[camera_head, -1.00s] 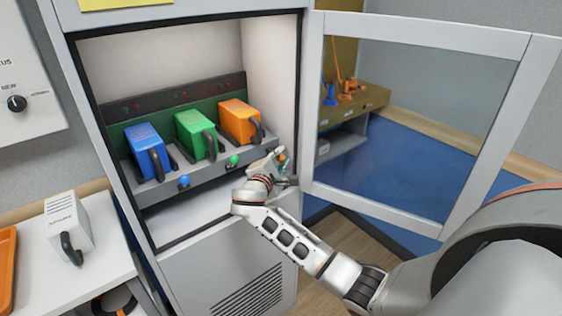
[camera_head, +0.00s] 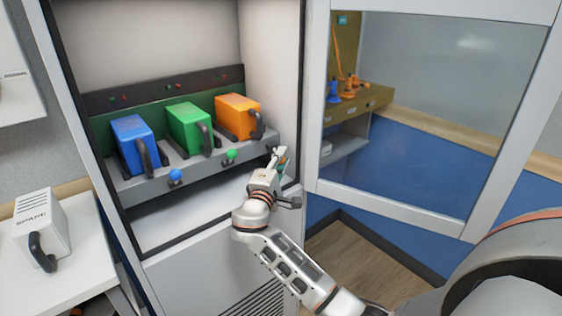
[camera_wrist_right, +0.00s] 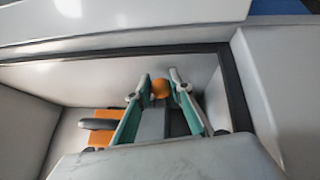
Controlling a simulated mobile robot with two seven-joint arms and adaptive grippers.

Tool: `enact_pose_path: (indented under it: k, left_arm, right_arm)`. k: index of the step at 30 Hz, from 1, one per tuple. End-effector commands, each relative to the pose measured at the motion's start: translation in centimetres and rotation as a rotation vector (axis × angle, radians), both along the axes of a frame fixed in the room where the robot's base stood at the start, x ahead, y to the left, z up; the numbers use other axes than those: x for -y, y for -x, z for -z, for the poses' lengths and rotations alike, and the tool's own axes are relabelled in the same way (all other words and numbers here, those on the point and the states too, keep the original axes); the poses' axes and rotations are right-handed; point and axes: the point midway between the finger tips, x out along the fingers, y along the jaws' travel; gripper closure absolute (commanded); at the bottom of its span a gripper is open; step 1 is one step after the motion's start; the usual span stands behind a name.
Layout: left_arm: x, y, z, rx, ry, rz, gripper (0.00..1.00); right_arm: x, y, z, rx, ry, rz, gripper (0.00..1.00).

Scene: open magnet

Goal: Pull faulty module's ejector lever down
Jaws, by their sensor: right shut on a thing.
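Three modules sit side by side in the open cabinet: blue (camera_head: 132,143), green (camera_head: 189,128) and orange (camera_head: 238,116). Each has a dark handle on its front. A blue lever knob (camera_head: 176,175) and a green lever knob (camera_head: 231,155) stick out below their modules. My right gripper (camera_head: 280,156) is at the right end of the ledge, below the orange module. In the wrist view its fingers (camera_wrist_right: 161,84) are shut on the orange lever knob (camera_wrist_right: 160,89), which they hide in the head view. My left gripper is out of view.
The cabinet's glass door (camera_head: 420,120) stands open to the right of my arm. The cabinet's right wall (camera_head: 268,75) is close to the gripper. A white spare module (camera_head: 42,222) stands on a white table at the left.

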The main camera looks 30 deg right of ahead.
Motion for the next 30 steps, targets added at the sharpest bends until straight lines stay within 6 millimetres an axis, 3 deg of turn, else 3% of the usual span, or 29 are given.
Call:
enact_pose_path:
  k: [1, 8, 9, 11, 23, 30]
  left_arm:
    - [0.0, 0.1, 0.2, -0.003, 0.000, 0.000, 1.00]
    - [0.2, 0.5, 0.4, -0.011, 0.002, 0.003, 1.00]
    - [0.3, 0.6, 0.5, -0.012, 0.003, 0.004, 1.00]
    - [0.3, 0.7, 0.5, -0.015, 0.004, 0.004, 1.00]
    - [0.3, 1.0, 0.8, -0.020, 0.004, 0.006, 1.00]
    - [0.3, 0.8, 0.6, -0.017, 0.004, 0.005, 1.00]
  right_arm:
    - [-0.5, -0.2, 0.8, -0.009, -0.008, -0.012, 1.00]
    - [-0.5, -0.2, 0.6, -0.008, -0.008, -0.013, 1.00]
    - [-0.5, -0.2, 0.6, -0.008, -0.008, -0.013, 0.72]
    - [-0.5, -0.2, 0.6, -0.006, -0.007, -0.013, 0.61]
    - [-0.5, 0.1, 0.1, -0.001, -0.002, -0.005, 0.61]
    - [-3.3, 2.3, 0.7, -0.002, -0.006, -0.008, 0.61]
